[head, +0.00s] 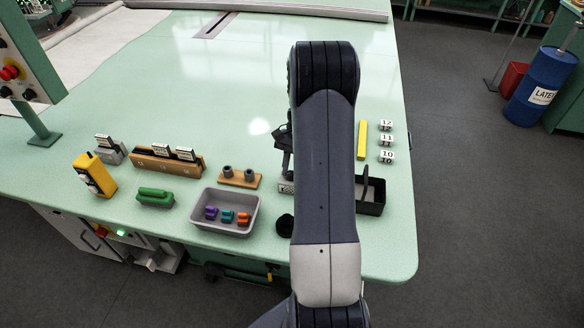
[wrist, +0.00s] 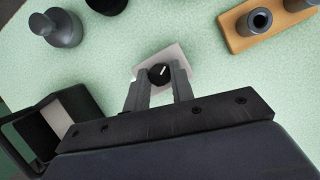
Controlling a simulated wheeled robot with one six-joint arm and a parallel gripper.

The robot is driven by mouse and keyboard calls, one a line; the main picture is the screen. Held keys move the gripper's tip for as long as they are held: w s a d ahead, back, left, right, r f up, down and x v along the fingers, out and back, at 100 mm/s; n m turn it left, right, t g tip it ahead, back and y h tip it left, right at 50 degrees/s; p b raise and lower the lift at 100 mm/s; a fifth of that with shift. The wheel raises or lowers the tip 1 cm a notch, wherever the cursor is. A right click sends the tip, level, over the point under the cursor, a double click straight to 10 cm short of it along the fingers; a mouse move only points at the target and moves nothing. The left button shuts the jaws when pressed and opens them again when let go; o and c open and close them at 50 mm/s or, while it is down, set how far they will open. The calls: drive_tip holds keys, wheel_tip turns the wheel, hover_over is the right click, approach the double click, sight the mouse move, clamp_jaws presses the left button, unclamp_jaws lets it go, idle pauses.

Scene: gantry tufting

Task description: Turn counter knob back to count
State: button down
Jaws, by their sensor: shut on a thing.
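The counter is a small pale grey box (wrist: 182,57) on the green table, seen in the wrist view. On it is a round black knob (wrist: 158,77) with a white pointer line slanting to the upper right. My gripper (wrist: 161,84) is shut on the knob, one finger on each side. In the head view the counter (head: 286,188) is mostly hidden behind my arm; only its left end with small digits shows. The knob is hidden there.
A wooden stand with two grey posts (head: 240,178) stands left of the counter. A black open tray (head: 375,208), a yellow bar (head: 362,140) and numbered blocks (head: 386,140) lie to the right. A grey tray (head: 222,228) holds coloured pieces. The table behind is clear.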

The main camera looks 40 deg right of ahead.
drive_tip(key=n, duration=0.2)
drive_tip(key=n+g+h, duration=0.1)
drive_tip(key=n, duration=0.2)
drive_tip(key=shift+w+a+n+h, duration=0.15)
drive_tip(key=shift+n+h, duration=0.15)
drive_tip(key=n+h, duration=0.1)
drive_tip(key=n, duration=0.2)
drive_tip(key=n+g+h, duration=0.1)
drive_tip(key=n, duration=0.1)
drive_tip(key=shift+a+n, duration=0.15)
drive_tip(key=shift+n, duration=0.55)
drive_tip(key=c, duration=1.2)
unclamp_jaws()
drive_tip(key=shift+r, duration=0.1)
drive_tip(key=b+v, duration=0.1)
drive_tip(key=v, duration=0.9)
drive_tip(key=shift+w+r, duration=0.25)
drive_tip(key=shift+w, duration=0.05)
